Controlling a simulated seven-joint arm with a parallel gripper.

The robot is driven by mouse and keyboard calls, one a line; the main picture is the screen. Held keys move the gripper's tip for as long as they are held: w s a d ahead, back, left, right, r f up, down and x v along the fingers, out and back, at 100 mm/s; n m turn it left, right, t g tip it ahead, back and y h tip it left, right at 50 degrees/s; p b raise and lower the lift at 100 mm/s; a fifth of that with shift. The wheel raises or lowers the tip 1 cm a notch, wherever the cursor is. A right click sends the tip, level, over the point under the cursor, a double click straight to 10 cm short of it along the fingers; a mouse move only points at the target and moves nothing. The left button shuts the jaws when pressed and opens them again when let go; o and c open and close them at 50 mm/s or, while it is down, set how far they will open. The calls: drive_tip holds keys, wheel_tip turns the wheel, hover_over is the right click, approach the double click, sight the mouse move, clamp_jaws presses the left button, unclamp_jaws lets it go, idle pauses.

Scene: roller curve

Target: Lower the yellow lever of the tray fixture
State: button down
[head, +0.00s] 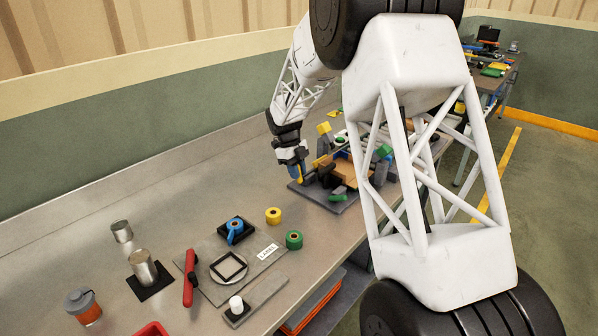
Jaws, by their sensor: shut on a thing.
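The tray fixture (341,208) is a grey base plate with dark blocks and a brown-orange tray part (345,170) on it, at the back middle of the bench in the head view. My gripper (297,175) points down at the left edge of the fixture. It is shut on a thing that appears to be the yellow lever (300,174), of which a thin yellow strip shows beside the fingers. Other yellow pieces stand on the fixture behind. My arm hides the fixture's right side, and the lever's exact angle is too small to tell.
The bench left of the fixture is clear. A wall runs behind.

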drive_tip(key=shift+w+a+g+h, duration=0.1)
drive_tip(key=shift+g+h, duration=0.2)
drive_tip(key=c, duration=1)
unclamp_jaws()
drive_tip(key=v, duration=0.7)
drive_tip(key=shift+r, duration=0.3)
